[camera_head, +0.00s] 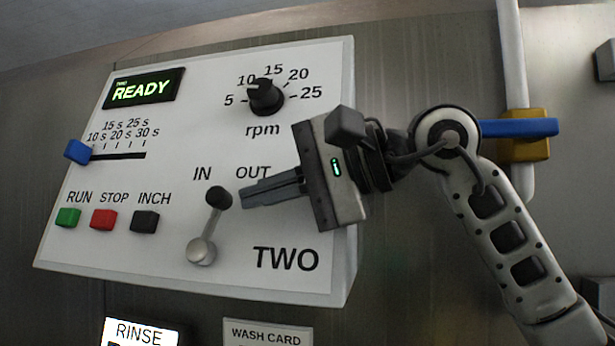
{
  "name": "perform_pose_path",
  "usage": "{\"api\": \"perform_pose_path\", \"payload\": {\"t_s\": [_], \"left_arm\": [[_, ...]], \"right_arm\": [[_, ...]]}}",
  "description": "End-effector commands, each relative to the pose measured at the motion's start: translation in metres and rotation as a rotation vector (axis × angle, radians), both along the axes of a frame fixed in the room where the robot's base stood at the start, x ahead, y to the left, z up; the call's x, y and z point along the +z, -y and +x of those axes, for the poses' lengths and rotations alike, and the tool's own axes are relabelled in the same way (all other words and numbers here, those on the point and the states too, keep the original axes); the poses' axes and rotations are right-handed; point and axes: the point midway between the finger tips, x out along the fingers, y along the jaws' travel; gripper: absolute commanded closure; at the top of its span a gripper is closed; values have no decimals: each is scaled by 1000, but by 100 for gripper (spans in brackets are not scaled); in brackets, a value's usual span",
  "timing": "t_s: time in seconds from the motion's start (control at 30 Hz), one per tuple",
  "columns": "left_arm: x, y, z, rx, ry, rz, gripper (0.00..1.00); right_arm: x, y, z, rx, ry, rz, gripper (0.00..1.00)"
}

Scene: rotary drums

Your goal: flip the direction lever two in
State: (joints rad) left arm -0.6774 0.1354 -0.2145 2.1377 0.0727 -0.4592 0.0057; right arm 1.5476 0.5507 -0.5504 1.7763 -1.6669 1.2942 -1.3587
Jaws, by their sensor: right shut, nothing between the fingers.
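The direction lever (208,228) is on the white panel marked TWO (285,260). It has a round metal pivot at the bottom and a dark knob at the top. The lever tilts up and to the right, with its knob between the IN and OUT labels, nearer OUT. My right gripper (245,195) is shut and empty. Its fingertips point left and are just right of the knob in the picture; I cannot tell whether they touch it. My left gripper is not in view.
The panel also carries a READY display (142,89), an rpm dial (265,97), a blue slider (77,151), and green (68,217), red (103,219) and black (145,221) buttons. A white pipe with a blue-handled valve (520,128) stands at the right, behind my arm.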

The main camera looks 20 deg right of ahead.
Motion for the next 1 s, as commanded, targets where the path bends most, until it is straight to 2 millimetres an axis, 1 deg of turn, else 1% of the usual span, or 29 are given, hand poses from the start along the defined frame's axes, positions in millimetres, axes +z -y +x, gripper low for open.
{"api": "perform_pose_path", "payload": {"t_s": [0.03, 0.2, 0.57, 0.8, 0.9, 1.0], "left_arm": [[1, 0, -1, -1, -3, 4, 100], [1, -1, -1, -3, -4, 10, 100], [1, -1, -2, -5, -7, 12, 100], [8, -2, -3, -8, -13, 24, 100], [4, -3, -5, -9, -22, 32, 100], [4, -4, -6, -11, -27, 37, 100]], "right_arm": [[1, -5, 3, 3, -2, 0, 100], [1, -13, 9, 1, -1, 1, 100], [1, -13, 9, 0, -1, 0, 100], [6, -14, 11, 10, -23, -33, 100], [5, -14, 12, 14, -27, -44, 100], [7, -14, 13, 18, -33, -55, 100]]}}
